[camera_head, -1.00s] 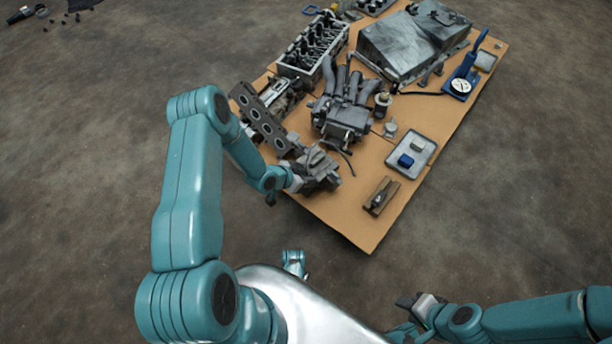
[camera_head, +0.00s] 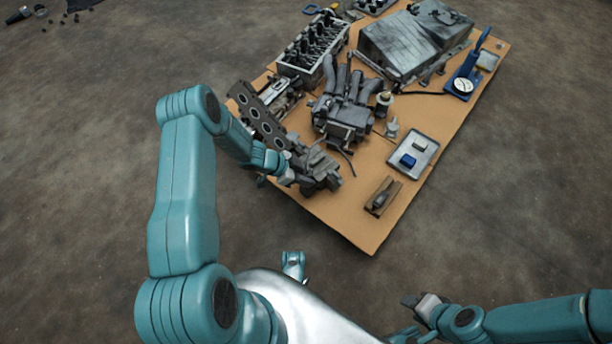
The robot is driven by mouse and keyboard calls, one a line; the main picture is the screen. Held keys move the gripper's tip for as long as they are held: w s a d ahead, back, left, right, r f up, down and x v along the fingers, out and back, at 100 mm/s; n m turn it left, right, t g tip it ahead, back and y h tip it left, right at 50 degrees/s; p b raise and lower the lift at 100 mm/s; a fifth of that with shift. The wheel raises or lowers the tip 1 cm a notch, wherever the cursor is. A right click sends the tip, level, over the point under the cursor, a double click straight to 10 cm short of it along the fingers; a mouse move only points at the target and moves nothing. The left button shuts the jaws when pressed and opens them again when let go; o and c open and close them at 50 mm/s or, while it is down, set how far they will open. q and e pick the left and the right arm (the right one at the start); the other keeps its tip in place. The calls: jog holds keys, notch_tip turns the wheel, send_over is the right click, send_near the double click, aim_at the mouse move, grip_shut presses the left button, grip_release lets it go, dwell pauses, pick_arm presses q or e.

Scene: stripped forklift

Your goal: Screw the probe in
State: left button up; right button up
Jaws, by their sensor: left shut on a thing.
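My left gripper (camera_head: 288,174) is at the near left edge of the board, right beside a dark grey metal engine part (camera_head: 318,172). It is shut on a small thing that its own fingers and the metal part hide. I cannot make out the probe itself or tell whether it sits in a hole. My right gripper (camera_head: 413,301) hangs low over the floor in front of the board, away from the parts. Its fingers are too small and dark to tell whether they are open or shut.
A tan board (camera_head: 352,232) carries an engine block with pipes (camera_head: 343,112), a holed plate (camera_head: 262,122), a cylinder head (camera_head: 314,46) and a big grey housing (camera_head: 403,46). A tray (camera_head: 424,152) and wooden block (camera_head: 392,187) lie at right. The near corner is clear.

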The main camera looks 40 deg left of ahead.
pick_arm(q)
jog(key=shift+w+r+m+g, duration=0.1)
jog(key=shift+r+m+g, duration=0.05)
jog(key=shift+m+g, duration=0.2)
dwell(0.3)
jog(key=o, duration=0.9)
